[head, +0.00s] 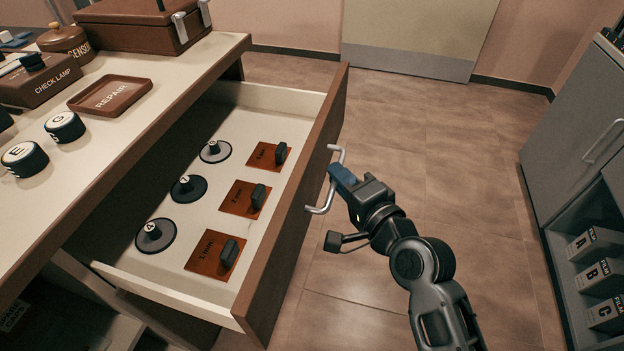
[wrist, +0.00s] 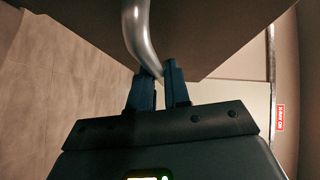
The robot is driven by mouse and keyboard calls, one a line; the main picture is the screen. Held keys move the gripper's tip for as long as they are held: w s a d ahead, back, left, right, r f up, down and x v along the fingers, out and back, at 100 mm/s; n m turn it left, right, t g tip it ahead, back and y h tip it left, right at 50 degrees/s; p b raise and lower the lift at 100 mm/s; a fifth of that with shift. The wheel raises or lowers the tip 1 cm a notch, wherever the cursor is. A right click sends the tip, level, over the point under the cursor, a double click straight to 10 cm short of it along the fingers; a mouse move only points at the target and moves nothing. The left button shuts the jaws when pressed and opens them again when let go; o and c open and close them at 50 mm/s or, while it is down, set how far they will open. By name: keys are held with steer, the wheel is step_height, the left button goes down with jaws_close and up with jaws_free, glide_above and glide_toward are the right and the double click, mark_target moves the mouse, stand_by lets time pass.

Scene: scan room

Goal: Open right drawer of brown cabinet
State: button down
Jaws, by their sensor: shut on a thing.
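The drawer (head: 299,206) of the brown cabinet stands pulled well out, with its inside in plain view. Its metal bar handle (head: 329,186) is on the brown front panel. My gripper (head: 336,174) is at the handle, with its blue fingers shut on the bar. In the wrist view the handle (wrist: 138,32) runs down between the two fingers (wrist: 159,85). Inside the drawer are several dark round knobs on discs (head: 188,188) and several orange plates with black grips (head: 245,197).
The countertop (head: 150,110) holds a REPAIR tray (head: 110,95), a CHECK LAMP box (head: 38,78), lettered knobs (head: 64,126) and a brown case (head: 145,25). A grey cabinet (head: 572,160) with film boxes stands at right. Floor (head: 440,160) between is clear.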

steer(key=shift+s+d+b, duration=0.2)
steer(key=shift+s+d, duration=0.05)
steer(key=shift+d, duration=0.5)
steer(key=shift+s+d+b, duration=0.25)
steer(key=shift+s+d, duration=0.05)
steer(key=shift+d, duration=0.45)
steer(key=shift+s+d+b, duration=0.2)
steer(key=shift+s+d, duration=0.05)
steer(key=shift+d, duration=0.5)
steer(key=c, duration=1.2)
jaws_free()
steer(key=shift+o, duration=0.2)
steer(key=shift+s, duration=0.1)
steer(key=v, duration=0.7)
steer(key=shift+s+d+p, duration=0.15)
steer(key=shift+s+p, duration=0.1)
steer(key=shift+p, duration=0.05)
steer(key=shift+s, duration=0.1)
